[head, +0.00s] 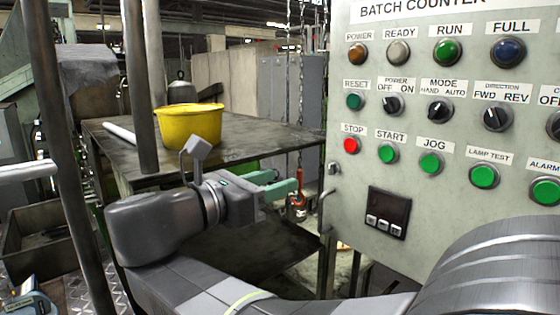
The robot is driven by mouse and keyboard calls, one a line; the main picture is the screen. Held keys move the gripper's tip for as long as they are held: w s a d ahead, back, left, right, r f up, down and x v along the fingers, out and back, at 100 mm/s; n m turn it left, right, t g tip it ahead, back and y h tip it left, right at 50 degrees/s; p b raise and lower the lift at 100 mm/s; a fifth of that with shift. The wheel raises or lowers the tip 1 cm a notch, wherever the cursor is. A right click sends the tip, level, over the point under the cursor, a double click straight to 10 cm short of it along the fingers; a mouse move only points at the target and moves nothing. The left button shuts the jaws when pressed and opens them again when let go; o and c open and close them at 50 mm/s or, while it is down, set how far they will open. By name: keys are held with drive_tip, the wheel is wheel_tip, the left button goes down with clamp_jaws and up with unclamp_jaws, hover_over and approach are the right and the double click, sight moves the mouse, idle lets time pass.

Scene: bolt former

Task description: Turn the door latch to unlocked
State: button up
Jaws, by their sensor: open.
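The grey control cabinet (350,250) fills the right side of the head view. On its left edge is a small dark fitting (333,168), with a thin bent handle (324,205) just below it. I cannot tell for sure which of these is the door latch, nor whether it is locked or unlocked. My gripper (284,182), with green fingers, is left of this edge and points right towards it. Its fingers are apart and nothing shows between them. It appears clear of the cabinet, but the depth gap is hard to judge.
A chain with a red hook (298,203) hangs near my fingertips. A yellow bucket (190,126) stands on a dark metal table (255,140) behind my gripper. Upright dark posts (140,90) stand at left. Buttons, switches and a small display (387,212) cover the panel.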

sight(330, 164)
drive_tip(key=shift+p+x, duration=0.85)
drive_tip(key=shift+x, duration=5.85)
clamp_jaws()
